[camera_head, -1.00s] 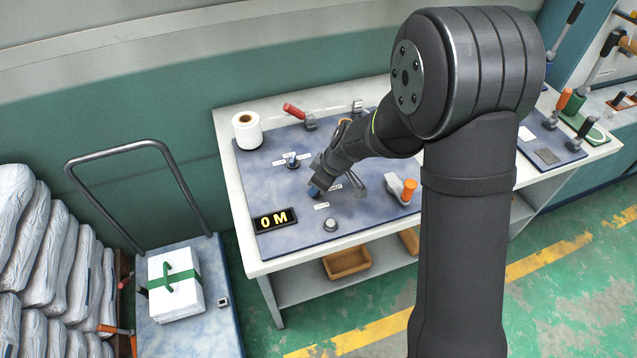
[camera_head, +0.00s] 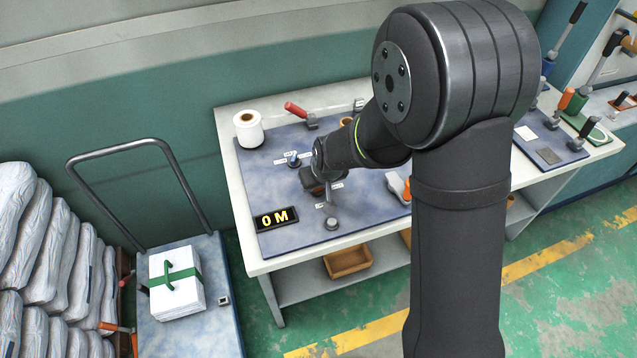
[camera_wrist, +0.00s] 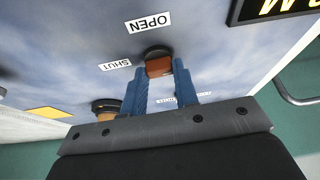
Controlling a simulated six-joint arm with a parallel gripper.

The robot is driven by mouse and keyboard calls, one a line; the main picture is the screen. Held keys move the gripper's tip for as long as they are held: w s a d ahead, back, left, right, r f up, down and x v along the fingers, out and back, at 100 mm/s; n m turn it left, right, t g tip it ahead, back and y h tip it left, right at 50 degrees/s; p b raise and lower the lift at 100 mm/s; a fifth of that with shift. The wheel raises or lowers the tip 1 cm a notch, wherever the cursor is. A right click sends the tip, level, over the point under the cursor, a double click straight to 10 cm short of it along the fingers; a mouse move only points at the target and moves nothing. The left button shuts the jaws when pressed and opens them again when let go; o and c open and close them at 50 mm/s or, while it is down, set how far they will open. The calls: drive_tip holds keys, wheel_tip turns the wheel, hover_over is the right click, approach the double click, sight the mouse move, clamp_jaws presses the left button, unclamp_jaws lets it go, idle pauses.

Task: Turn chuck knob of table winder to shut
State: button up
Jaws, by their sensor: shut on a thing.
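The chuck knob (camera_wrist: 158,65) shows in the wrist view as a reddish-brown grip with a dark top, between the OPEN label (camera_wrist: 148,22) and the SHUT label (camera_wrist: 115,64), which appear upside down. My gripper (camera_wrist: 161,70) has its two blue fingers on either side of the knob and is shut on it. In the head view my gripper (camera_head: 320,185) is low over the blue panel of the table winder (camera_head: 275,185). The knob cannot be made out clearly there, and the exact direction it points is hard to tell.
A 0 M display (camera_head: 276,219) and a grey round button (camera_head: 331,224) sit toward the panel's front. A white roll (camera_head: 248,130), a red-handled lever (camera_head: 297,110) and an orange-tipped handle (camera_head: 400,187) stand around. A hand cart (camera_head: 190,320) is at the left.

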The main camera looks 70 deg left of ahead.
drive_tip(key=shift+r+m, duration=0.1)
drive_tip(key=shift+m, duration=0.2)
idle(0.4)
drive_tip(key=o, duration=1)
drive_tip(key=v, duration=1.7)
drive_tip(key=shift+r, duration=0.2)
drive_tip(key=shift+s, duration=0.15)
drive_tip(key=x, duration=1.7)
drive_tip(key=shift+f, duration=0.2)
